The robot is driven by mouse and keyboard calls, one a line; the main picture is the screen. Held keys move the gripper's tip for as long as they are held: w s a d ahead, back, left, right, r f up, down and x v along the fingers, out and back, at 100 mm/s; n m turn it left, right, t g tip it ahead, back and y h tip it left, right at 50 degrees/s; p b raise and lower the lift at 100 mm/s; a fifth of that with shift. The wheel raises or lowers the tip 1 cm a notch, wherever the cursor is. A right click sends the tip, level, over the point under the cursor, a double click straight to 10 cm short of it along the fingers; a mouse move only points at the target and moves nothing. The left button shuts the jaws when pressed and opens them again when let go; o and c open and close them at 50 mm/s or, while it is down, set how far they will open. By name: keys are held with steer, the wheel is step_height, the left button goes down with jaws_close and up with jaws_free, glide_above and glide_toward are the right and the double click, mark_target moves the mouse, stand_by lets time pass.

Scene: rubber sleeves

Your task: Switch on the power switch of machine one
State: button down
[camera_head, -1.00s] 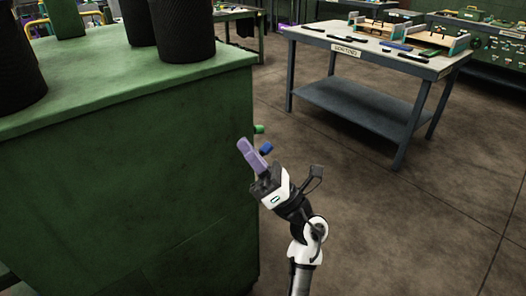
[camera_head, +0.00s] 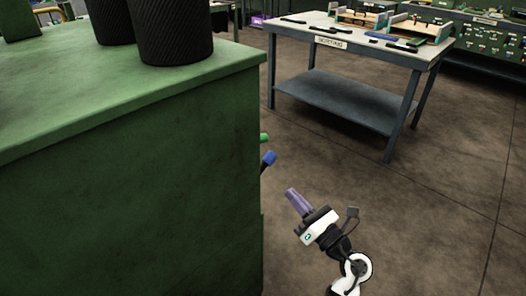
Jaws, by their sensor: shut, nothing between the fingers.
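A large green machine or cabinet (camera_head: 130,190) fills the left of the view. I cannot read a label naming it machine one. A blue knob (camera_head: 268,158) and a green knob (camera_head: 263,138) stick out past its right edge; the face they sit on is hidden, and I cannot tell which is the power switch. My gripper (camera_head: 292,193) has purple fingers, shut and empty. It is below and right of the blue knob in the picture, apart from it, pointing up and left.
Black textured cylinders (camera_head: 176,30) stand on the green top. A grey-legged worktable (camera_head: 350,75) labelled "SORTING" holds trays and tools behind. A green control panel (camera_head: 495,45) is at the far right. The brown floor (camera_head: 430,190) between is clear.

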stand_by(0.3)
steer(key=r+p+x, duration=0.1)
steer(key=x, duration=0.3)
steer(key=d+p+x, duration=0.1)
steer(key=p+x, duration=0.1)
steer(key=x, duration=0.2)
steer(key=r+p+x, duration=0.1)
steer(key=x, duration=0.3)
steer(key=shift+w+a+r, duration=0.1)
steer(key=shift+w+r, duration=0.25)
steer(key=shift+r, duration=0.1)
steer(key=shift+n+b, duration=0.3)
steer(key=shift+b, duration=0.05)
